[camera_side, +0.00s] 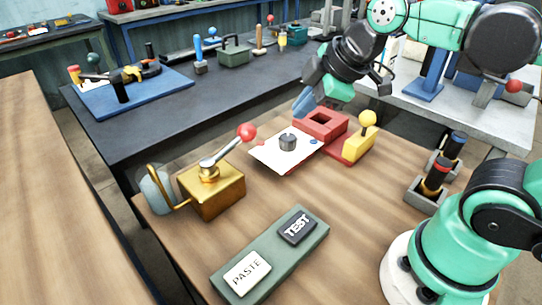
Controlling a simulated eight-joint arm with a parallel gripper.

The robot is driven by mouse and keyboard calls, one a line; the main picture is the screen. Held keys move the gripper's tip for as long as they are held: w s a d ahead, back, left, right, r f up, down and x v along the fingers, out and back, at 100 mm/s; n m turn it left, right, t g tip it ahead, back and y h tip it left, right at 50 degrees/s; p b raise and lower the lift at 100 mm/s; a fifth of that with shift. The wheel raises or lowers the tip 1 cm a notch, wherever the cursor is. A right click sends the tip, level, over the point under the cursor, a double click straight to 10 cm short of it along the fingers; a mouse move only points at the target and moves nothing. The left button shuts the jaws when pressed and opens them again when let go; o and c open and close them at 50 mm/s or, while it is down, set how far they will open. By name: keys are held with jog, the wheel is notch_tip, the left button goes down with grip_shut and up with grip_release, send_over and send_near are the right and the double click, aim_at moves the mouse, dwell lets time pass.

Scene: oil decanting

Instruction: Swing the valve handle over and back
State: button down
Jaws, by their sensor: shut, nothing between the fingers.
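The valve is a brass block (213,189) on the wooden table, left of centre. Its grey valve handle (222,153) slants up to the right and ends in a red ball knob (246,132). A brass pipe curves from the block's left side to a pale rounded vessel (158,188). My gripper (304,102) is shut and empty. It hangs above the back of the table, up and right of the red knob and apart from it.
A white sheet with a dark knob (288,142) and a red block (322,124) stand beneath my gripper. A yellow lever with a ball (367,119) is beside them. A green tray (270,256) with PASTE and TEST blocks lies in front. Dark cylinders (436,177) stand at right.

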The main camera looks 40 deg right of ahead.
jog(key=shift+s+d+r, duration=0.1)
jog(key=shift+s+r, duration=0.1)
jog(key=shift+r, duration=0.15)
jog(key=c, duration=1.4)
grip_release()
jog(key=shift+s+r, duration=0.1)
jog(key=shift+r, duration=0.05)
jog(key=o, duration=0.8)
jog(key=shift+w+g+y, duration=0.3)
jog(key=shift+w, duration=0.1)
jog(key=o, duration=0.3)
jog(key=shift+w+y, duration=0.3)
jog(key=shift+w, duration=0.25)
jog(key=n+g+y, duration=0.2)
jog(key=y, duration=0.3)
send_near(246, 132)
jog(key=a, duration=0.3)
jog(key=w+d+f+n+y, duration=0.3)
jog(key=f+n+y, duration=0.2)
jog(key=f+y, duration=0.15)
jog(key=shift+h, duration=0.25)
jog(key=shift+x, duration=2.65)
jog(key=shift+f, duration=0.1)
grip_shut()
